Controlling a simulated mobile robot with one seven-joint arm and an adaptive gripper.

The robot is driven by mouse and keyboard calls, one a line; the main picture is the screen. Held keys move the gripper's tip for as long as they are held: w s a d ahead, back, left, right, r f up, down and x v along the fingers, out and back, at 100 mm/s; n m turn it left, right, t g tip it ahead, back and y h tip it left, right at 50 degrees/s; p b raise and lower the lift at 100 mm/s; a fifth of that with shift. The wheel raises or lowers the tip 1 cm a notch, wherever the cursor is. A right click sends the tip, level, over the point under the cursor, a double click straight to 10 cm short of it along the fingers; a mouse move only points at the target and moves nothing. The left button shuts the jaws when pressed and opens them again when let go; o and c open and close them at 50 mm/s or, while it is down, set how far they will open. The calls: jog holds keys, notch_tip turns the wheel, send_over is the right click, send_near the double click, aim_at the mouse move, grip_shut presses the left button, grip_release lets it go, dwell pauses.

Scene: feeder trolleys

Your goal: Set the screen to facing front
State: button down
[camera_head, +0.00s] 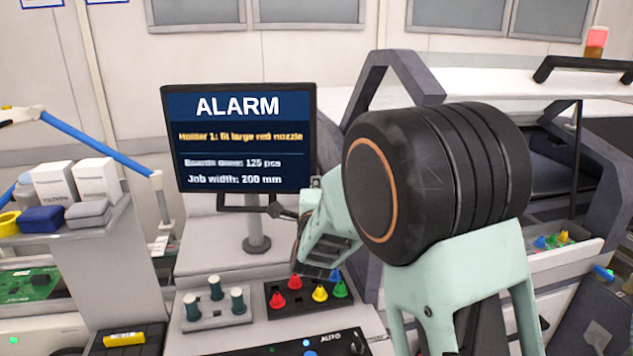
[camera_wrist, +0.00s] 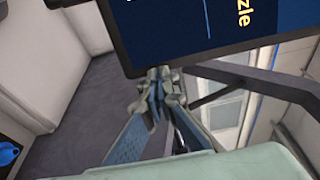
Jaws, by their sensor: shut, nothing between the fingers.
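The screen (camera_head: 240,172) stands on a grey post (camera_head: 256,232) behind the console, its face toward my head camera. It reads ALARM, with lines on a large red nozzle, boards done and job width. In the wrist view, part of the screen (camera_wrist: 180,35) fills the top, with its dark frame edge just beyond my fingers. My gripper (camera_wrist: 160,76) is shut and empty, its tips close to that edge; I cannot tell if they touch. In the head view, my arm hides most of the gripper, near the screen's lower right corner.
Below the screen, a dark tray (camera_head: 283,310) holds coloured nozzles, and a pale block (camera_head: 190,326) holds several dark green pegs. A shelf (camera_head: 75,232) with boxes stands left. The dark frame of a machine (camera_head: 362,88) rises close to the screen's right.

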jog(key=shift+w, duration=0.1)
dwell(0.3)
jog(key=w+b, duration=0.1)
jog(key=b, duration=0.1)
jog(key=w+d+b, duration=0.1)
jog(key=w+b, duration=0.3)
jog(key=shift+d, duration=0.35)
